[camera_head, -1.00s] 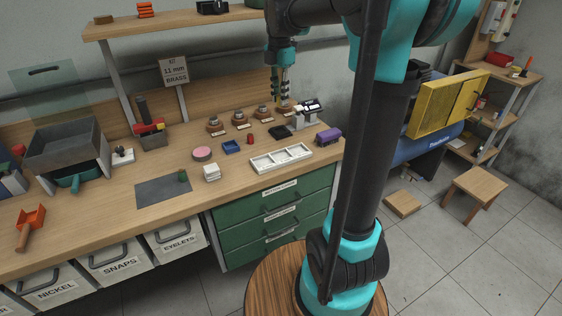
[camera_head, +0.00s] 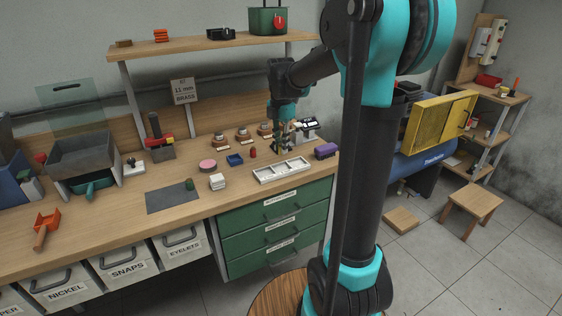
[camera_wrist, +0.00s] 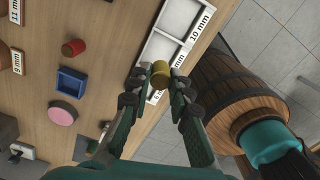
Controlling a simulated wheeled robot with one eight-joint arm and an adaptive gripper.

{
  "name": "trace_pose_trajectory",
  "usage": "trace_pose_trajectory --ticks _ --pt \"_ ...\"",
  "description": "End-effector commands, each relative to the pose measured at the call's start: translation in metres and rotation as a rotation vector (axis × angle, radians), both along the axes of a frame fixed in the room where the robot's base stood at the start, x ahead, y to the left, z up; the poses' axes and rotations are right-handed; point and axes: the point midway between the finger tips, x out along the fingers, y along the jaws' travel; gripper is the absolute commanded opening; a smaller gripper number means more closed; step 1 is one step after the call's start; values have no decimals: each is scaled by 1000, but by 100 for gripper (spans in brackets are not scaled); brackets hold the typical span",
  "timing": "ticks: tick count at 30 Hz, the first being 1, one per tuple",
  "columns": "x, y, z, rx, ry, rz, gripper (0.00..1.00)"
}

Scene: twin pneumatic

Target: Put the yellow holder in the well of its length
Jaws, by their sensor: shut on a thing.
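The yellow holder (camera_wrist: 160,70) is a short, brass-coloured cylinder. My gripper (camera_wrist: 160,78) is shut on it, with a finger on each side, in the wrist view. In the head view my gripper (camera_head: 280,146) points down behind the white tray (camera_head: 265,178). The tray has several shallow wells. It also shows in the wrist view (camera_wrist: 148,49), where the holder appears near its wells. One label there reads 10 mm; another, beside the holder, is partly hidden. I cannot tell the holder's height above the tray.
A red cylinder (camera_wrist: 73,47), a blue tray (camera_wrist: 71,82) and a pink disc (camera_wrist: 63,113) lie on the bench beside the tray. Several round wooden stands (camera_head: 242,135) line the back. A sign (camera_head: 183,92) reads 11 mm brass.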

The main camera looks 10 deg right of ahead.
Motion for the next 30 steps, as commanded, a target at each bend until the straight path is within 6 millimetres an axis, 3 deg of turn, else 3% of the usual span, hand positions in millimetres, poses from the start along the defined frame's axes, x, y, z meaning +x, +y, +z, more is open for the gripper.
trace_pose_trajectory --ticks 3,8,15,29,30 --pt "0 0 -18 0 0 0 0" --pt "0 0 -29 0 0 0 0" --pt "0 0 -60 0 0 0 0" --pt "0 0 -69 0 0 0 0" --pt "0 0 -68 0 0 0 24"
